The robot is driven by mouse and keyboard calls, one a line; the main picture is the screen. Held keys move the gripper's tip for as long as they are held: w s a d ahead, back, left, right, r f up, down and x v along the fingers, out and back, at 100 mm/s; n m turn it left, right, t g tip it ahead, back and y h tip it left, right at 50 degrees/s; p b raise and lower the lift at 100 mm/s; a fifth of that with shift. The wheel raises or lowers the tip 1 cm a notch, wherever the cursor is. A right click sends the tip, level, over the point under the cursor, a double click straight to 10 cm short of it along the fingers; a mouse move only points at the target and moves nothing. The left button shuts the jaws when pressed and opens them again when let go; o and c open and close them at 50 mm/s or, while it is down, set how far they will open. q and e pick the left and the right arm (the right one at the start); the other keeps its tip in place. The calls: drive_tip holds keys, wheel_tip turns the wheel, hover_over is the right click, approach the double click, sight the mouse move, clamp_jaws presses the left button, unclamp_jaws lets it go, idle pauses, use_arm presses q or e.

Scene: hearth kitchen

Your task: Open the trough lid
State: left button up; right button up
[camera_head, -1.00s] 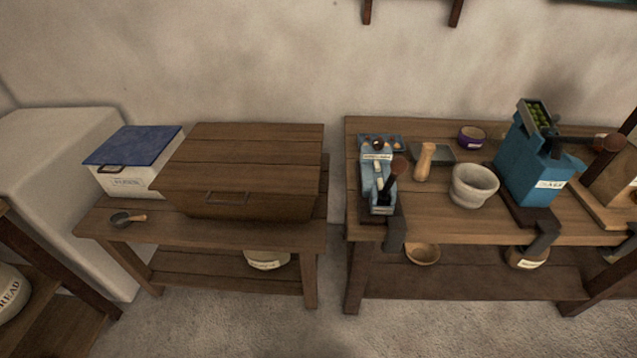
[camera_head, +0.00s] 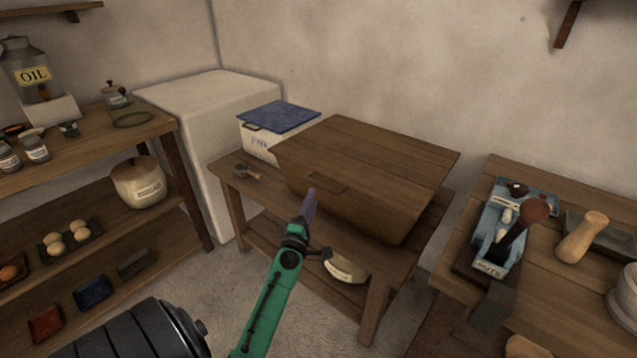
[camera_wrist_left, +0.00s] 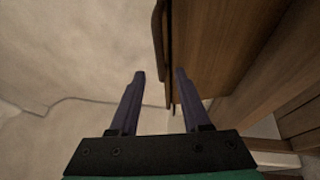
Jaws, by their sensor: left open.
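The trough is a dark brown wooden box (camera_head: 350,212) with sloping sides on a low wooden table. Its plank lid (camera_head: 375,155) lies shut on top. A thin dark bar handle (camera_head: 327,182) sits at the lid's front edge. My left gripper (camera_head: 310,196) is in front of the trough, just below the handle in the picture, and looks empty. In the left wrist view its two purple fingers (camera_wrist_left: 160,75) are apart. There the dark handle (camera_wrist_left: 157,35) shows beyond the fingertips, with wood to the right. Contact cannot be told. My right gripper is not in view.
A white bin (camera_head: 258,141) with a blue lid (camera_head: 280,116) and a small scoop (camera_head: 243,173) stand left of the trough. A shelf (camera_head: 155,128) is at left. A table with a blue mill (camera_head: 497,240) is at right, beyond a narrow gap.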

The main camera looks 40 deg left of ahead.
sight(318, 183)
use_arm(q)
drive_tip(key=x, duration=0.7)
drive_tip(key=shift+w, duration=0.1)
clamp_jaws()
drive_tip(key=shift+f, duration=0.1)
idle(0.9)
